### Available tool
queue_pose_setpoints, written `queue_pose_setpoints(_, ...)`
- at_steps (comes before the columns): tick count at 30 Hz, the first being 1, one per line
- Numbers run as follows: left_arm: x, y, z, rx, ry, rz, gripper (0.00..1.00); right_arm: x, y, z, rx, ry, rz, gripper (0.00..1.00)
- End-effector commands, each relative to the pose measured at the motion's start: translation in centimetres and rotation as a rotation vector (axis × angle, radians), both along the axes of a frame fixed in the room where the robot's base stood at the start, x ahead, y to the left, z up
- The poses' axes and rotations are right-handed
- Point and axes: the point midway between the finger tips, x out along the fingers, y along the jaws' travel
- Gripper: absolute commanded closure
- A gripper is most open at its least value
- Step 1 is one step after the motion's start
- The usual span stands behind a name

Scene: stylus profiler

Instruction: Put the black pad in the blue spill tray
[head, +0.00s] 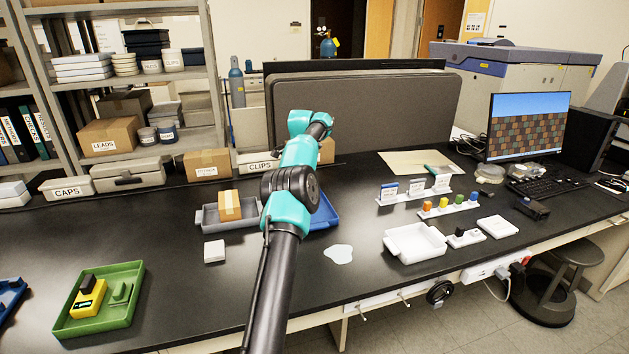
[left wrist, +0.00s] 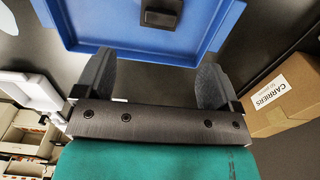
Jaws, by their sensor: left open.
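The blue spill tray (head: 326,208) stands on the black bench, partly hidden behind my left arm in the head view. In the left wrist view the blue tray (left wrist: 84,33) fills the top of the picture. A black piece with a raised grip, which looks like the black pad (left wrist: 160,14), lies in it, cut by the top edge. My left gripper (left wrist: 155,68) is open, with nothing between its fingers, at the tray's near rim and apart from the black piece. In the head view my arm hides the gripper's fingers. My right gripper is not in view.
A grey tray (head: 212,218) with a cardboard box (head: 230,204) stands beside the blue tray. A clear puddle (head: 338,254) lies in front. A white tray (head: 388,246) is to the right, a green tray (head: 133,310) front left. A CARRIERS box (left wrist: 282,95) is close by.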

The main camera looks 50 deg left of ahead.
Motion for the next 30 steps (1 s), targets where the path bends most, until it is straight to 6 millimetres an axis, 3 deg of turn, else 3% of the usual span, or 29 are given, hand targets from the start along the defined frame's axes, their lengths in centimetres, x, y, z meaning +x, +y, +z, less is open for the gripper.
queue_pose_setpoints(23,-0.3,0.1,0.4,0.0,0.0,0.002,0.12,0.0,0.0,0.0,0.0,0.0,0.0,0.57)
queue_pose_setpoints(26,0.9,-1.0,0.4,0.002,0.002,-0.023,0.12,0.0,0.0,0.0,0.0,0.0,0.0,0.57)
queue_pose_setpoints(30,4.4,-4.9,0.2,0.014,0.007,-0.109,0.12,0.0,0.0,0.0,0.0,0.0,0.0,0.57)
